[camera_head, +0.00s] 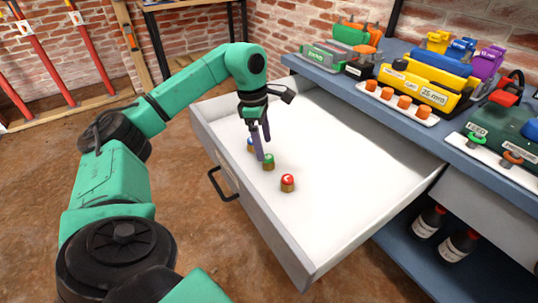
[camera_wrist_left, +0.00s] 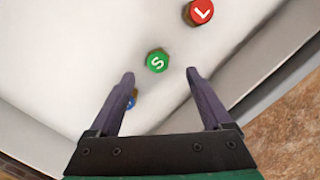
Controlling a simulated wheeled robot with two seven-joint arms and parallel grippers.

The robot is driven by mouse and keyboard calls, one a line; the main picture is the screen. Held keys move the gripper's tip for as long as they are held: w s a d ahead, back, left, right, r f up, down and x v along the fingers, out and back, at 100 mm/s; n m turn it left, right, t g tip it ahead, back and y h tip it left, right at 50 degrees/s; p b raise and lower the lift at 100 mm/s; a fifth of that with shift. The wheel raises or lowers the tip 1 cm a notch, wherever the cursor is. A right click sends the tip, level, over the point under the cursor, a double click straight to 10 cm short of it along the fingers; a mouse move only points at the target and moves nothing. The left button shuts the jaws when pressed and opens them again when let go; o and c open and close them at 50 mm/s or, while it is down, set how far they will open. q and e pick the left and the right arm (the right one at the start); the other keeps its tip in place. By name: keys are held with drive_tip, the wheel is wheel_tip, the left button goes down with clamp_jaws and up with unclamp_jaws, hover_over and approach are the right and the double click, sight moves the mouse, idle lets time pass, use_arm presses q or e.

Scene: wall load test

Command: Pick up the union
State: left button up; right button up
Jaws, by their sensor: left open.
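Three small brass fittings with coloured caps stand in the open white drawer (camera_head: 345,150); I cannot tell which is the union. The green-capped fitting (camera_head: 268,162), marked S in the left wrist view (camera_wrist_left: 157,62), is just beyond my fingertips and roughly centred between them. The red-capped fitting (camera_head: 287,183), marked L (camera_wrist_left: 199,12), stands farther off. The blue-capped fitting (camera_head: 250,145) is partly hidden behind a finger; a bit of it shows in the wrist view (camera_wrist_left: 132,98). My left gripper (camera_head: 262,148) is open and empty, pointing down over the drawer. My right gripper is out of view.
The drawer's front wall and black handle (camera_head: 222,184) are close to my arm. A blue bench (camera_head: 462,150) at the right holds toolboxes and a white strip with orange caps (camera_head: 404,104). Dark bottles (camera_head: 458,245) stand below. The drawer's right part is clear.

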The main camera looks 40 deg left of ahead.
use_arm(q)
drive_tip(key=f, duration=0.3)
drive_tip(key=d+f+b, duration=0.1)
drive_tip(key=f, duration=0.1)
drive_tip(key=shift+w+f, duration=0.3)
drive_tip(key=shift+w, duration=0.05)
drive_tip(key=shift+f, duration=0.25)
clamp_jaws()
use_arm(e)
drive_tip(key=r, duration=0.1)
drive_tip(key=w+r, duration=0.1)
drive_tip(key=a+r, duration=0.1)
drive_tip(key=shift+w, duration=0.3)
use_arm(q)
drive_tip(key=shift+r, duration=0.1)
drive_tip(key=shift+r, duration=0.25)
wheel_tip(320, 180, up, 14)
drive_tip(key=p, duration=0.4)
wheel_tip(320, 180, up, 5)
drive_tip(key=p, duration=0.3)
hover_over(269, 157)
drive_tip(key=shift+r, duration=0.2)
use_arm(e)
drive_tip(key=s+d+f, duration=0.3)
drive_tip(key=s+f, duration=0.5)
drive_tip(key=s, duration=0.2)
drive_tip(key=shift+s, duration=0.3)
